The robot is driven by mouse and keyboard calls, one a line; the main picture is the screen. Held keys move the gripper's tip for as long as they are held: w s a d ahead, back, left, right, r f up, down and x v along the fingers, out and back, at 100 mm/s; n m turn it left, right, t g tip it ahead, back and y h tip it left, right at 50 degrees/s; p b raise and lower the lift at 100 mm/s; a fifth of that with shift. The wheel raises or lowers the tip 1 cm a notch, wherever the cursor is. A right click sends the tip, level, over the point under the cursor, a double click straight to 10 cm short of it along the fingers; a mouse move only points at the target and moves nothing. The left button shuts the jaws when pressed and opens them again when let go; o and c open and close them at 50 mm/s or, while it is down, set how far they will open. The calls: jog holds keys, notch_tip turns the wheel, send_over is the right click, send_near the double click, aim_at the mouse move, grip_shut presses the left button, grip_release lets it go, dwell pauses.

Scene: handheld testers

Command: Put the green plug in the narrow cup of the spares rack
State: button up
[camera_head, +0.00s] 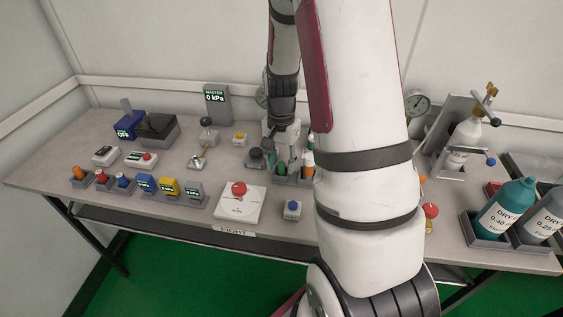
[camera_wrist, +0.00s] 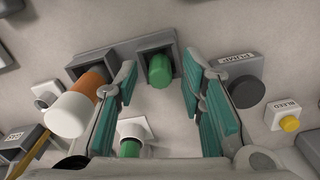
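A green plug (camera_wrist: 160,70) stands in a dark square cup (camera_wrist: 183,62) of a small rack, near the top middle of the wrist view. It also shows small in the head view (camera_head: 281,168). The adjoining cup (camera_wrist: 82,72) holds an orange and white bottle (camera_wrist: 80,103). My gripper (camera_wrist: 160,92) is open, with teal pads on either side of the green plug's line and a clear gap between them. In the head view my gripper (camera_head: 284,153) is over this rack, partly hidden. I cannot tell which cup is the narrow one.
A white block with a green top (camera_wrist: 130,148) lies below the gap in the wrist view. A dark pump knob (camera_wrist: 246,91) and a yellow bleed button (camera_wrist: 289,123) are at right. Orange, red and blue plugs (camera_head: 122,182) stand in cups at the table's left. My arm hides the table's right middle.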

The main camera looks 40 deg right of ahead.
aim_at(281, 163)
notch_tip(281, 163, up, 12)
jog(key=p, duration=0.2)
jog(key=s+a+r+n, duration=0.4)
jog(key=a+r, duration=0.3)
jog(key=a, duration=0.1)
jog(key=s+a+r+n+t, duration=0.1)
jog(key=s+a+n, duration=0.3)
jog(key=s, duration=0.5)
jog(key=s+a+r+n+t, duration=0.1)
jog(key=s+a+r+n, duration=0.3)
jog(key=s+a, duration=0.4)
jog(key=shift+s+n, duration=0.7)
jog(key=shift+r, duration=0.1)
notch_tip(281, 163, up, 10)
jog(key=t+p, duration=0.2)
jog(key=p, duration=0.5)
jog(key=shift+p, duration=0.4)
